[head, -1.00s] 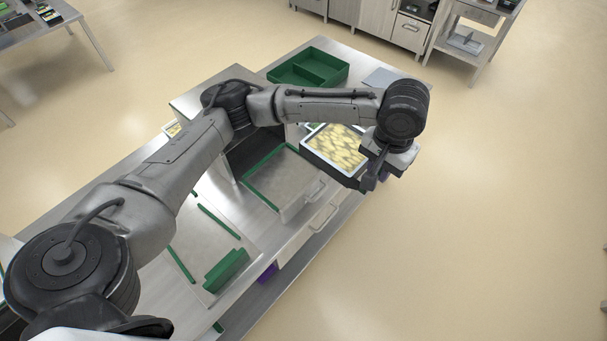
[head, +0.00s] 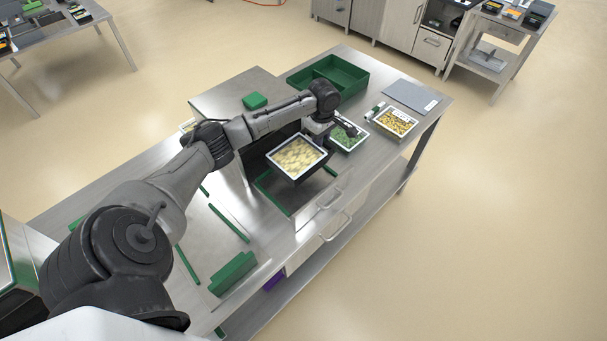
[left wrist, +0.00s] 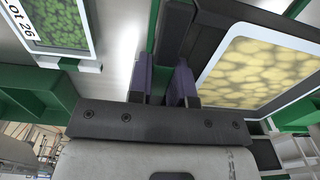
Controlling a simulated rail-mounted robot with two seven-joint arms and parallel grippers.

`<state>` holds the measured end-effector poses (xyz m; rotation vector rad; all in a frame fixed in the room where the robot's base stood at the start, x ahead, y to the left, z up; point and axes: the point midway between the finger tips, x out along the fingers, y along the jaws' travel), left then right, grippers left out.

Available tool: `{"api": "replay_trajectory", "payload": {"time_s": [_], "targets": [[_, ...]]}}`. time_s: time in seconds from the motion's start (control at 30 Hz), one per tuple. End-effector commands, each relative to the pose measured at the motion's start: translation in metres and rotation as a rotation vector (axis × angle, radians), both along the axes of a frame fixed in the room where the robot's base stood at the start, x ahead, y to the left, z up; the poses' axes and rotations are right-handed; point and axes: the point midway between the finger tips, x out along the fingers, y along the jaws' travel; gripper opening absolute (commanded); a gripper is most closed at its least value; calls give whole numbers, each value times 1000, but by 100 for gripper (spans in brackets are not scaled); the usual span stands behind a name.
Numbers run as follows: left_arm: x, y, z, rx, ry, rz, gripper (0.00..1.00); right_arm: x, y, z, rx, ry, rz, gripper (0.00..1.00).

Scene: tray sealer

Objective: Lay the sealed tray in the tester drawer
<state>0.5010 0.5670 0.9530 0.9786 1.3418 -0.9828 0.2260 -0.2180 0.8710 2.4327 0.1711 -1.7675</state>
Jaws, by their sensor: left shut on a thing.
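The sealed tray (head: 297,156) has a white rim, dark sides and pale yellow contents under its film. It also fills the right of the left wrist view (left wrist: 258,68). My left gripper (head: 321,136) is shut on the tray's dark edge, with purple fingers (left wrist: 166,85) on either side of it. The tray is held about level over the tester drawer (head: 270,196), an open metal drawer with green edging. The tray hides part of the drawer, and the gap between them is hard to judge. My right gripper is in neither view.
A tray of green contents (head: 348,138), one of orange contents (head: 396,121) and a green divided bin (head: 327,78) stand behind. A metal housing (head: 225,92) rises left of the drawer. A green block (head: 232,273) sits at the bench front.

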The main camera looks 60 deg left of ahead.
Motion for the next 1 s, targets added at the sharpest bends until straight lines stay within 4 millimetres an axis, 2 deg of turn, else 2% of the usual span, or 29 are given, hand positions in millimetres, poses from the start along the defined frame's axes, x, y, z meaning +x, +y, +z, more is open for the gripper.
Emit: {"api": "replay_trajectory", "payload": {"time_s": [0.3, 0.53, 0.8, 1.0], "targets": [[-2, 3, -43, 1, 1, 10, 0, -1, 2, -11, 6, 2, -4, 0], [-2, 2, -60, 0, 1, 8, 0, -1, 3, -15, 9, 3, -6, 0], [-2, 2, -96, 1, 1, 8, 0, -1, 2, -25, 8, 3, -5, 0], [-1, 2, -97, 2, -2, 7, 0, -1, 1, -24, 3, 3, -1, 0]]}}
